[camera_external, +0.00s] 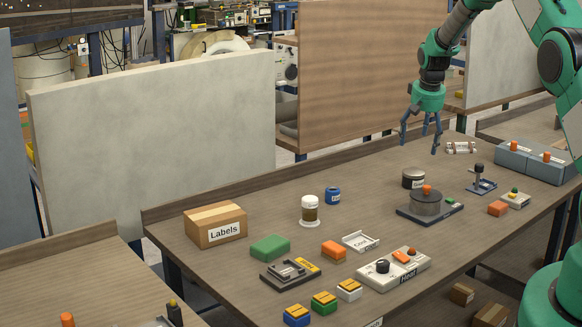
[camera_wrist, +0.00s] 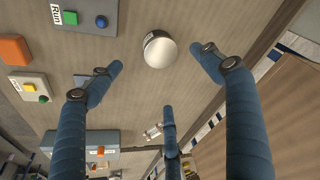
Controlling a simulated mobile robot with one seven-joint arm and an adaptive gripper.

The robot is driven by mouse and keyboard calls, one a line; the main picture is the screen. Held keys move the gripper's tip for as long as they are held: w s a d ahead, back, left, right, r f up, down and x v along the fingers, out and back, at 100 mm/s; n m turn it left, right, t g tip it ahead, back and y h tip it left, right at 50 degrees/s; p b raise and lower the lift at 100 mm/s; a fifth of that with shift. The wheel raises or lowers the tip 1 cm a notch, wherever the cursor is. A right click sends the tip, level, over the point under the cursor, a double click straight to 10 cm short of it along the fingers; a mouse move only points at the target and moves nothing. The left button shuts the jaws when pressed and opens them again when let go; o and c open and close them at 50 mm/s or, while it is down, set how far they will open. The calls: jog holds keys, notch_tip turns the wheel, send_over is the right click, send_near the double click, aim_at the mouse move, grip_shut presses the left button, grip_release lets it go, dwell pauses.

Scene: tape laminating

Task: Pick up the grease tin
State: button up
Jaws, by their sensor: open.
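A short dark round tin with a pale label (camera_external: 413,178) stands upright on the workbench, right of centre; I take it for the grease tin, but its label is too small to read. In the wrist view its smooth, pale round lid (camera_wrist: 161,53) lies between the tips of the left and right fingers, with the third finger below it. My gripper (camera_external: 421,143) hangs above the tin with its fingers spread, pointing down and apart from it. Nothing is between the fingers, which also show in the wrist view (camera_wrist: 158,80).
A machine with a dark round drum and orange knob (camera_external: 427,203) stands close in front of the tin. A small lever device (camera_external: 481,182) is to its right. A blue roll (camera_external: 333,195) and a jar (camera_external: 310,211) stand left. Bench between roll and tin is clear.

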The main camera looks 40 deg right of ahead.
aim_at(414, 172)
jog(key=shift+f, duration=0.1)
jog(key=x, duration=0.8)
jog(key=shift+f, duration=0.15)
jog(key=shift+w+f, duration=0.1)
jog(key=shift+f, duration=0.05)
dwell(0.5)
jog(key=shift+x, duration=2.5)
jog(key=shift+w+d, duration=0.1)
jog(key=c, duration=1.3)
